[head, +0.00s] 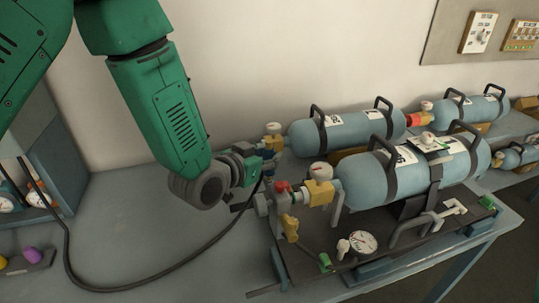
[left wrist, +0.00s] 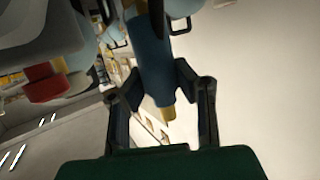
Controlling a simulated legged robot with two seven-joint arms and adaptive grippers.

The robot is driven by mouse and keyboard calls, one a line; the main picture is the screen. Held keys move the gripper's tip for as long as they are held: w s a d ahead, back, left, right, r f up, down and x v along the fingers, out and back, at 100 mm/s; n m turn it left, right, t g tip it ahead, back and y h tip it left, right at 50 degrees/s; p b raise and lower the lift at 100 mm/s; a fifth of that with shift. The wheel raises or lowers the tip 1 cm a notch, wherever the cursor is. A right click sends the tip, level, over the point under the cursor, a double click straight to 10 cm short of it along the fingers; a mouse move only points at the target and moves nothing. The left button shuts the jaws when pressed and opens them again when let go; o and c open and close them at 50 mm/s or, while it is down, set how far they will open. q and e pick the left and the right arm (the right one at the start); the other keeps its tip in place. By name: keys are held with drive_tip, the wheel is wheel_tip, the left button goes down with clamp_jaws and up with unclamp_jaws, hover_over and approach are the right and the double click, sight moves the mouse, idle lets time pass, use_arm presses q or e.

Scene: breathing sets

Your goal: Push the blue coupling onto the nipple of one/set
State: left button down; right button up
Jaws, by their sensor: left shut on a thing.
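My left gripper (head: 250,168) is shut on the blue coupling (head: 254,162), beside the valve end of the front breathing set. In the left wrist view the blue coupling (left wrist: 150,60) is a blue sleeve with a brass end between the fingers (left wrist: 156,75). A dark hose (head: 215,240) runs from near the gripper down to the bench. My right gripper is not in view.
The front set's dark base plate (head: 305,250) carries a loose gauge (head: 362,241) and a green fitting (head: 325,262). The grey bench (head: 120,205) left of it is mostly clear except for the hose.

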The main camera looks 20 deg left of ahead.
use_arm(q)
drive_tip(key=shift+f+b, duration=0.75)
drive_tip(key=shift+f, duration=0.25)
drive_tip(key=shift+s+f, duration=0.1)
drive_tip(key=shift+f, duration=0.05)
drive_tip(key=c, duration=1.2)
unclamp_jaws()
drive_tip(key=shift+s+a, duration=0.15)
drive_tip(key=shift+s, duration=0.15)
drive_tip(key=v, duration=1.1)
